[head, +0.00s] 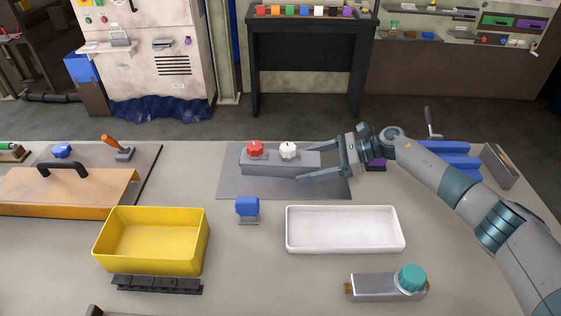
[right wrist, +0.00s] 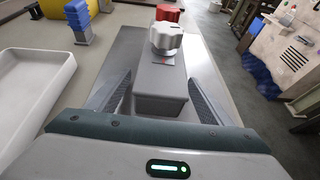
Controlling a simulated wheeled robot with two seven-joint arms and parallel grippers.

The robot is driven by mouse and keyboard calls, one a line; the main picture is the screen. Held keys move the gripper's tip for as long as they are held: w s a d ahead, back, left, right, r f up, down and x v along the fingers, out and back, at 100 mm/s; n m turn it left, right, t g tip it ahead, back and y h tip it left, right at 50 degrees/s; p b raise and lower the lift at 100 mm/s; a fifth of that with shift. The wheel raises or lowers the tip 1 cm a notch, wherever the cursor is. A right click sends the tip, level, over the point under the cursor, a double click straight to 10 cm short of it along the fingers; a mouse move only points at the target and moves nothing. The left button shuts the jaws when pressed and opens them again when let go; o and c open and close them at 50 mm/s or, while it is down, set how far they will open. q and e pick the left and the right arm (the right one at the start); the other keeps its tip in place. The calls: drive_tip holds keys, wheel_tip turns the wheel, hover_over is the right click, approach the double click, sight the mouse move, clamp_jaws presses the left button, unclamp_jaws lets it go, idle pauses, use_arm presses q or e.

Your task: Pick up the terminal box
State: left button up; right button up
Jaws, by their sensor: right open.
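The terminal box appears to be the long grey box (head: 275,170) with a red knob (head: 255,149) and a white knob (head: 289,150) on top. It lies on a dark grey mat (head: 240,190). My right gripper (head: 318,160) is open at the box's right end. In the right wrist view the grey box (right wrist: 160,105) shows between the two spread fingers of my right gripper (right wrist: 158,92), with a visible gap beside it. My left gripper is not in view.
A yellow bin (head: 150,265), a blue-topped block (head: 247,207) and a white tray (head: 345,247) stand in front of the mat. A grey part with a teal cap (head: 411,278) lies at the front right. Blue ribbed pieces (head: 450,155) lie behind my right arm.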

sight(298, 157)
idle(0.3)
drive_tip(key=c, duration=1.3)
drive_tip(key=shift+r, duration=0.1)
